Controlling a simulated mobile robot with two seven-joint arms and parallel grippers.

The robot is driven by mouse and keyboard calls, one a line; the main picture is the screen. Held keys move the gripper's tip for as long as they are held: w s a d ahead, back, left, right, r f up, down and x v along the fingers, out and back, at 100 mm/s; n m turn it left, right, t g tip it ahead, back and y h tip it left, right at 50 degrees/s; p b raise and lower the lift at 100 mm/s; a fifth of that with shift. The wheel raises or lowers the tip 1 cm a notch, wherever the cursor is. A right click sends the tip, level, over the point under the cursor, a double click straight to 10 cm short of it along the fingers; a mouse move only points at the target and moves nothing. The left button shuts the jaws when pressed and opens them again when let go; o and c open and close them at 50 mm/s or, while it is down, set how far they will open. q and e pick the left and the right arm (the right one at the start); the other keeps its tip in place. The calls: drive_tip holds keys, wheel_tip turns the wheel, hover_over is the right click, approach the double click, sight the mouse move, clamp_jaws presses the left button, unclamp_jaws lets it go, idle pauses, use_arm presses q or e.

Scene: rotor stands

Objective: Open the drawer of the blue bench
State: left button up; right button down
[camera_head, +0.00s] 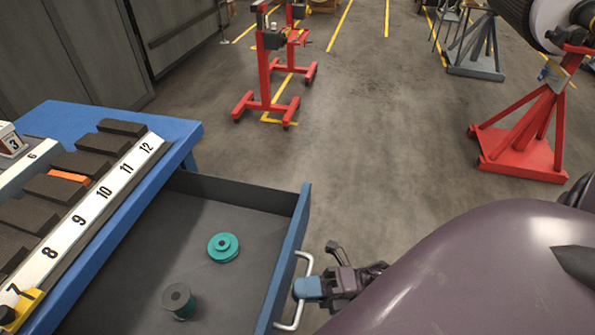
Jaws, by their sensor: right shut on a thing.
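The blue bench (188,131) stands at the left, with a numbered rack on its top. Its drawer (303,217) is pulled well out, and its dark grey inside shows. In the drawer lie a teal flanged disc (223,247) and a dark cylinder with a teal base (179,299). A pale bow handle (306,262) is on the drawer's blue front. My right gripper (309,288) is at this handle and shut on it, with its blue fingertip against the bar. My left gripper is not in view.
My purple arm fills the lower right. A red stand (520,139) holding a rotor is at the upper right. Another red stand (265,75) is at the top middle. Dark cabinets (75,50) line the upper left. The concrete floor between the stands is clear.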

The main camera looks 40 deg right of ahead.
drive_tip(key=c, duration=1.1)
unclamp_jaws()
drive_tip(key=shift+c, duration=0.2)
drive_tip(key=v, duration=1.1)
drive_tip(key=shift+b, duration=0.3)
drive_tip(key=shift+a+r, duration=0.1)
drive_tip(key=shift+w, duration=0.1)
